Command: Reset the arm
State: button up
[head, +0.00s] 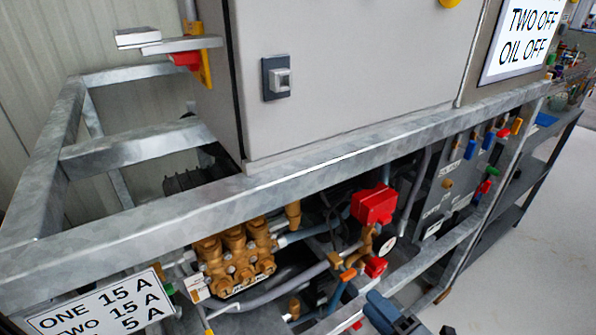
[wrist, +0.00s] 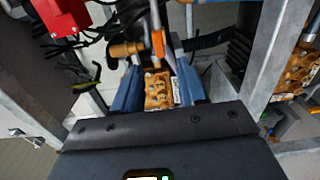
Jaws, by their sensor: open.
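My gripper (wrist: 158,82) is open in the wrist view, with its two blue fingers apart and nothing held between them. A brass pump block (wrist: 158,98) shows beyond the gap between the fingers. I cannot tell how far it is from them. In the head view, a blue and dark part at the bottom edge looks like my arm, cut off by the frame; the fingertips cannot be made out there. A brass triplex pump (head: 235,258) sits under the galvanized frame in the head view.
The galvanized frame (head: 150,228) crosses in front of a grey cabinet (head: 340,75). A red box (head: 374,205), pipes and hoses crowd the space below. A panel with coloured valve handles (head: 458,170) stands at right. A steel post (wrist: 268,60) is close on the right in the wrist view.

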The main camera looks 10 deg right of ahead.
jog(key=s+a+r+m+h+p, duration=0.1)
jog(key=s+r+m+h, duration=0.1)
jog(key=s+r+m, duration=0.4)
jog(key=s+a+r+m+g+h+p, duration=0.1)
jog(key=s+r+m, duration=0.6)
jog(key=s, duration=0.8)
jog(key=s+a+r+m+g+h+p, duration=0.1)
jog(key=s+r+m+h+p, duration=0.1)
jog(key=s+r+m, duration=0.5)
jog(key=s+m, duration=0.1)
jog(key=s, duration=0.2)
jog(key=shift+s+m+h, duration=0.3)
jog(key=shift+m, duration=0.1)
